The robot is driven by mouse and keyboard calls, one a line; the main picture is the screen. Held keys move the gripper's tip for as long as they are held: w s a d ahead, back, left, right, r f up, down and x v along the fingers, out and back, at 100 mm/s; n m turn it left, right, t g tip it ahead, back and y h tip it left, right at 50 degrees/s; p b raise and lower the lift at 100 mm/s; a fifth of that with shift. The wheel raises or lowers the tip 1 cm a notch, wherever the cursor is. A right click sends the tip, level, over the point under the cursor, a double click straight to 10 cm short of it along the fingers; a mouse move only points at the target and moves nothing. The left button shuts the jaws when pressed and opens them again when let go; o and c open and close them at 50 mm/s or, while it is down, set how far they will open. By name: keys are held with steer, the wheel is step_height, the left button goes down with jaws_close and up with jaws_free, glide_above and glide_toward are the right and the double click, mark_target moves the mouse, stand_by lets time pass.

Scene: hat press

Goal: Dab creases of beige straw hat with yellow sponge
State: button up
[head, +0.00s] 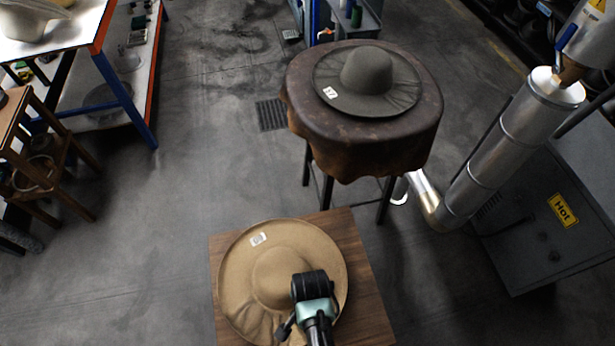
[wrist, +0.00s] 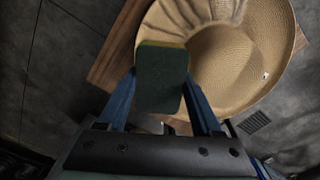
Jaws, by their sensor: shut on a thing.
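The beige straw hat (head: 240,270) lies brim down on a wooden board at the bottom middle of the head view, a white tag on its far brim. It also fills the upper right of the wrist view (wrist: 275,50), with creases fanning across the brim near my gripper. My gripper (wrist: 160,85) is shut on the sponge (wrist: 162,78), which shows a dark green face and a thin yellow edge. The sponge is over the creased brim; I cannot tell whether it touches. In the head view my arm hides part of the hat and the sponge.
The wooden board (head: 362,290) extends right of the hat. A grey hat (head: 367,72) sits on a brown leather-covered round stand (head: 360,145) behind. A metal pipe (head: 505,140) and a machine marked Hot (head: 562,211) stand right.

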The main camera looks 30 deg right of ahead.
steer(key=shift+f+b, duration=6.15)
steer(key=shift+f, duration=0.75)
steer(key=shift+a+f+b, duration=0.1)
steer(key=shift+f+b, duration=0.2)
steer(key=shift+f, duration=0.3)
steer(key=shift+s, duration=0.1)
step_height(320, 180, up, 14)
steer(key=p, duration=1.4)
steer(key=shift+r, duration=0.15)
steer(key=shift+f+b, duration=0.25)
steer(key=shift+b, duration=0.45)
steer(key=shift+b, duration=0.55)
steer(key=shift+r+b, duration=0.7)
steer(key=shift+f, duration=0.1)
